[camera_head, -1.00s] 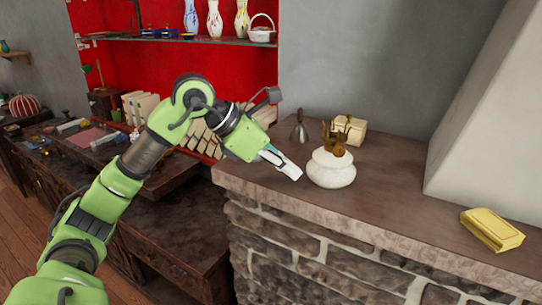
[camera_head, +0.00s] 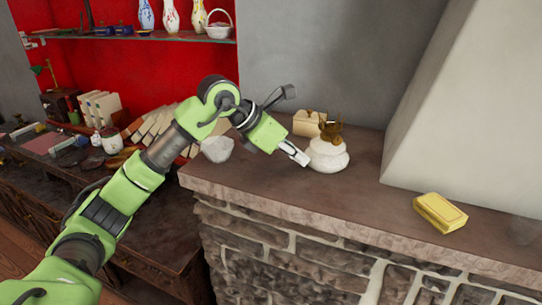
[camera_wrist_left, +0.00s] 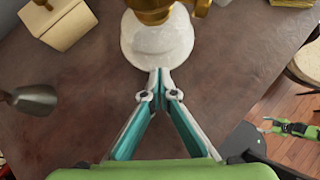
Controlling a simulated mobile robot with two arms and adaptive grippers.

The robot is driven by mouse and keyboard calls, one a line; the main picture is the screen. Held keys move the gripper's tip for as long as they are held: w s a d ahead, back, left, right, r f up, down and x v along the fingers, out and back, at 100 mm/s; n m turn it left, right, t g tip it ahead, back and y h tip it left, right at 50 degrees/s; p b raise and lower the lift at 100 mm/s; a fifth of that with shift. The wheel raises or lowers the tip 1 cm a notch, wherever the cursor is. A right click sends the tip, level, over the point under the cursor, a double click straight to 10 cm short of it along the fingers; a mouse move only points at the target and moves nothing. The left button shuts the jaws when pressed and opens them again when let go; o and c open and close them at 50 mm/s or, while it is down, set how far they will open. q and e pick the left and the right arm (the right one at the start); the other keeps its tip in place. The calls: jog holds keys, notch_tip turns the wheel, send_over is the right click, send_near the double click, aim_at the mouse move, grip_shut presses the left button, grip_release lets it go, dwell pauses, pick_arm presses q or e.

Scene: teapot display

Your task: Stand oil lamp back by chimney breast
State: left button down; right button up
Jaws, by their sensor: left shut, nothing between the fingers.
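The oil lamp (camera_head: 328,158), a squat white pot with a brass top, stands upright on the brown mantel top (camera_head: 255,190). It also shows at the top of the left wrist view (camera_wrist_left: 157,42). The chimney breast (camera_head: 455,110) is the pale wall block to the right of the lamp, with bare shelf between them. My left gripper (camera_head: 305,161) is shut and empty, low at the lamp's left side. In the left wrist view its closed tips (camera_wrist_left: 160,75) are at the lamp's white base; I cannot tell if they touch.
A cream box (camera_head: 310,122) stands behind the lamp, and a yellow box (camera_head: 440,212) lies near the front edge at right. A grey bell (camera_wrist_left: 35,98) is left in the left wrist view. A small green part (camera_wrist_left: 290,128), perhaps my right arm, shows there too.

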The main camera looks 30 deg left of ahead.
aim_at(328, 149)
pick_arm(q)
jog(key=w+d, duration=0.1)
jog(key=w, duration=0.1)
jog(key=w+d, duration=0.4)
jog(key=shift+w+d+f, duration=0.1)
jog(key=shift+w+d, duration=0.05)
jog(key=shift+w, duration=0.2)
